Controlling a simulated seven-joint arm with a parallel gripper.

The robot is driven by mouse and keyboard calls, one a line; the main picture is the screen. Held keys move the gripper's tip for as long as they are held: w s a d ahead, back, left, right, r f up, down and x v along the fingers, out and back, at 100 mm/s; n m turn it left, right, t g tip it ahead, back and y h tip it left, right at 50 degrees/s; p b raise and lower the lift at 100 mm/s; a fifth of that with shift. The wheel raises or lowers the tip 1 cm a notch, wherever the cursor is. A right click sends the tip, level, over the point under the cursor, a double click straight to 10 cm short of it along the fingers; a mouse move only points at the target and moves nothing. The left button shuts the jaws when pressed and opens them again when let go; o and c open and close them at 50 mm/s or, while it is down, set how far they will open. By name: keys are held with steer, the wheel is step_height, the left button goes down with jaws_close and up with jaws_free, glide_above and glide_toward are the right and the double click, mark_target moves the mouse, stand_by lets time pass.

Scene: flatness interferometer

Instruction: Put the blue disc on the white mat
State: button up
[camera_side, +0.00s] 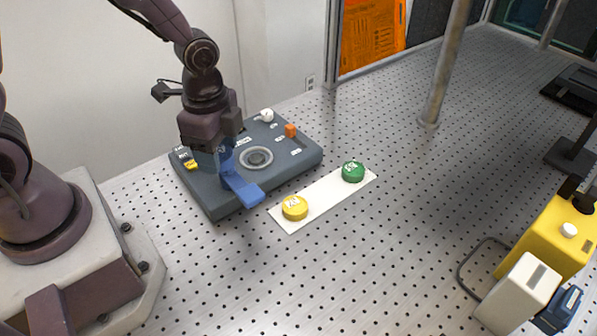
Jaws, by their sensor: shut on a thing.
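The blue disc (225,157) is mostly hidden between the fingers of my gripper (215,160). The gripper is shut on it, over the left part of a dark grey instrument. I cannot tell whether the disc touches the surface below. The white mat (319,198) is a narrow strip on the table, to the right of the gripper and apart from it. A yellow disc (295,208) sits at its near left end and a green disc (353,171) at its far right end. The mat is bare between them.
The grey instrument (290,160) has a round window (256,158), an orange block (290,130), a white knob (267,115) and a blue flat bar (243,189) just below my gripper. A metal post (446,70) stands behind. A yellow device (553,240) is at right.

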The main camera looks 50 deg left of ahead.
steer(key=w+d+f+m, duration=0.2)
steer(key=w+d+m, duration=0.2)
steer(key=w+d, duration=0.15)
glide_above(325, 193)
steer(key=s, duration=0.1)
steer(key=shift+m, duration=0.3)
step_height(325, 193, down, 8)
steer(key=shift+a+f, duration=0.1)
steer(key=shift+w+f, duration=0.4)
steer(key=shift+w, duration=0.05)
steer(key=shift+w+f, duration=0.1)
steer(key=shift+f, duration=1.55)
steer(key=shift+f, duration=0.2)
steer(key=o, duration=0.9)
steer(key=shift+o, duration=0.2)
